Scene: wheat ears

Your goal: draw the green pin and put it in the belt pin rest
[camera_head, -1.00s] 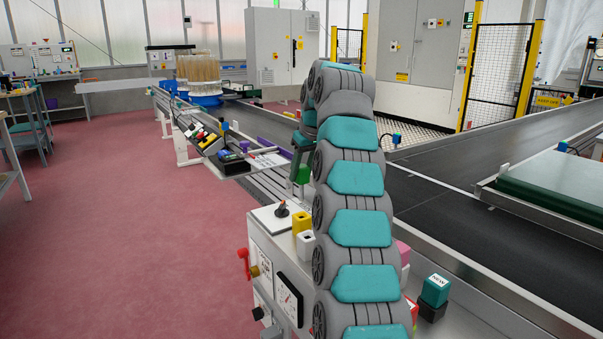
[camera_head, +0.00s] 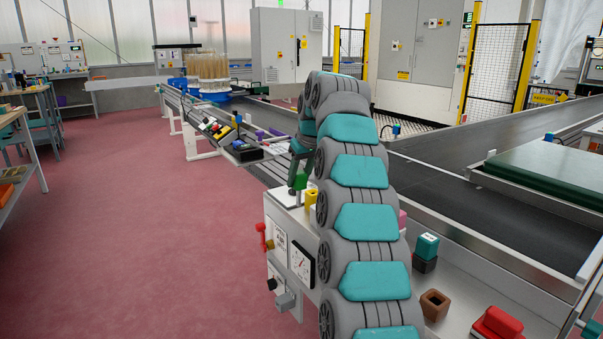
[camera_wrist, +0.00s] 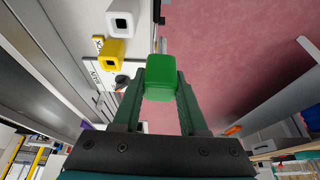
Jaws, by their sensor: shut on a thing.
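The green pin shows its square block-like head (camera_wrist: 160,72) in the wrist view, between the fingertips of my gripper (camera_wrist: 161,88). My gripper is shut on it. In the head view the green pin (camera_head: 300,181) hangs above the near end of the white control box, left of my arm. My gripper's dark green fingers (camera_head: 301,160) show there only in part, the rest hidden by my arm. I cannot tell which fixture is the belt pin rest.
A yellow square socket (camera_wrist: 112,52) and a white one (camera_wrist: 122,18) stand near the pin. On the counter at right are a teal block (camera_head: 428,245), a brown square socket (camera_head: 435,303) and a red piece (camera_head: 497,325). Pink floor (camera_head: 150,230) is open at left.

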